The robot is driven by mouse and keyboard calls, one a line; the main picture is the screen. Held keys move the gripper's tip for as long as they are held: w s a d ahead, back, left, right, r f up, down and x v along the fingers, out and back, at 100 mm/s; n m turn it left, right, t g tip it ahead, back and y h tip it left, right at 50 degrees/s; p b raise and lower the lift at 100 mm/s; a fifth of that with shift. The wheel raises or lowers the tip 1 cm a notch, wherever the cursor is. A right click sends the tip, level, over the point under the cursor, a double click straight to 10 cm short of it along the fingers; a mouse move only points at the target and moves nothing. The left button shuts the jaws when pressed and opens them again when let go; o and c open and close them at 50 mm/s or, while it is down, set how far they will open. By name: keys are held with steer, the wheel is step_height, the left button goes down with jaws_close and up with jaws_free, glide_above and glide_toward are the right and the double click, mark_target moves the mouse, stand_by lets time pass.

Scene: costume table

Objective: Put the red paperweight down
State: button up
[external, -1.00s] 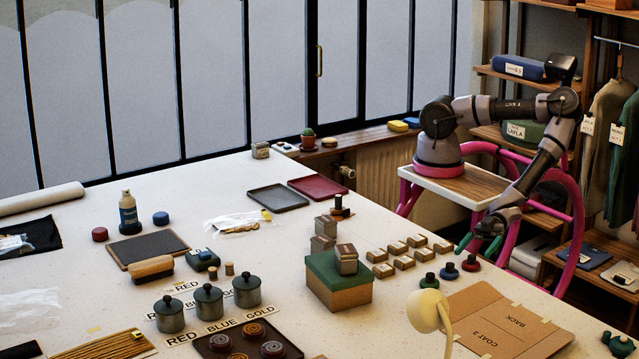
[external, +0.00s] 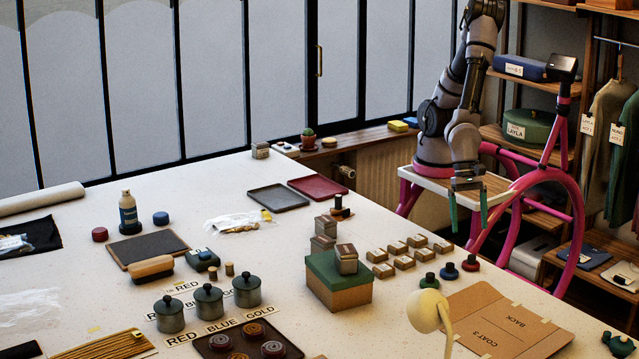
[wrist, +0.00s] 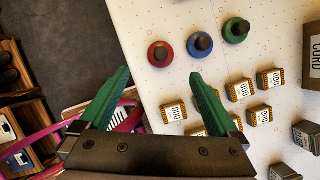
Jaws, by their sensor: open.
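The red paperweight (external: 470,264), a round red base with a dark knob, stands on the white table near its right edge. It also shows in the wrist view (wrist: 160,55), at the table edge beside the blue one. My gripper (external: 468,215) is open and empty, its green fingers hanging apart above my base, beyond the table's right edge. In the wrist view the open fingers (wrist: 158,95) point toward the paperweight, which is clear of them.
A blue paperweight (external: 449,272) and a green paperweight (external: 429,281) stand in line with the red one. Several small labelled boxes (external: 405,262) lie just left of them. A cardboard folder (external: 500,320) lies in front. A green-lidded box (external: 338,290) stands further left.

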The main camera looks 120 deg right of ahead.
mark_target(472, 256)
steer(key=x, duration=0.4)
steer(key=shift+w+f, duration=0.1)
steer(key=shift+f, duration=0.15)
steer(key=shift+a+x, duration=0.15)
steer(key=shift+x, duration=1.2)
steer(key=shift+a+x, duration=0.1)
steer(key=shift+x, duration=1.3)
steer(key=shift+w+r, duration=0.1)
steer(key=shift+r, duration=0.1)
jaws_close()
